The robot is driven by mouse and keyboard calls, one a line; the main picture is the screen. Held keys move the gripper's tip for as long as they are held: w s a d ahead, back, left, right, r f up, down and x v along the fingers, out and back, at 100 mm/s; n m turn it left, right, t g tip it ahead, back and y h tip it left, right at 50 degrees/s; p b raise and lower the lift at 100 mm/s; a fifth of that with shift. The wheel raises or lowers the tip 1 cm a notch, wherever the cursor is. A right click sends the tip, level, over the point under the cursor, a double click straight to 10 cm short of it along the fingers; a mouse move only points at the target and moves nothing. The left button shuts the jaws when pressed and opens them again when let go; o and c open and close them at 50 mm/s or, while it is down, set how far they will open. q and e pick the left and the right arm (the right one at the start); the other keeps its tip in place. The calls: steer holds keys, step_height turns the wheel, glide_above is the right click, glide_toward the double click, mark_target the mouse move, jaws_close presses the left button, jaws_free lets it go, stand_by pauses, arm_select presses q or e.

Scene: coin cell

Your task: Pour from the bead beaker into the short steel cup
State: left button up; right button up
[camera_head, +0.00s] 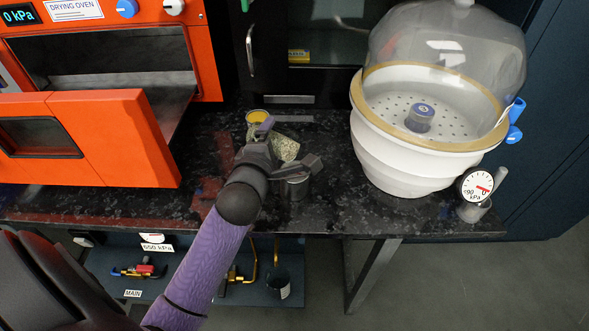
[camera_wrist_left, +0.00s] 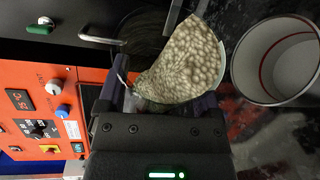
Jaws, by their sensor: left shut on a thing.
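The bead beaker (camera_head: 287,148) is clear and holds pale speckled beads. My left gripper (camera_head: 284,143) is shut on it above the bench. In the left wrist view the bead beaker (camera_wrist_left: 182,65) sits between the fingers and appears tilted, with its rim side toward the cup. In the left wrist view the steel cup (camera_wrist_left: 275,62) is at the right, apart from the beaker, with a red line inside and no beads visible. My right gripper is not in view.
The orange drying oven (camera_head: 110,140) has its door open at the left. A white vacuum desiccator (camera_head: 410,160) with a clear dome stands at the right. A yellow-topped container (camera_head: 257,116) is behind the gripper.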

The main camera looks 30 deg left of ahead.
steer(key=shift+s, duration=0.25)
arm_select(q)
steer(key=shift+r, duration=0.1)
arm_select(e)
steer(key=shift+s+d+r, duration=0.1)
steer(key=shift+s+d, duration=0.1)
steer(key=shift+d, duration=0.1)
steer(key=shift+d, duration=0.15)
arm_select(q)
steer(key=shift+m, duration=0.3)
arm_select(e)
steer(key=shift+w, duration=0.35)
arm_select(q)
steer(key=shift+d+r, duration=0.1)
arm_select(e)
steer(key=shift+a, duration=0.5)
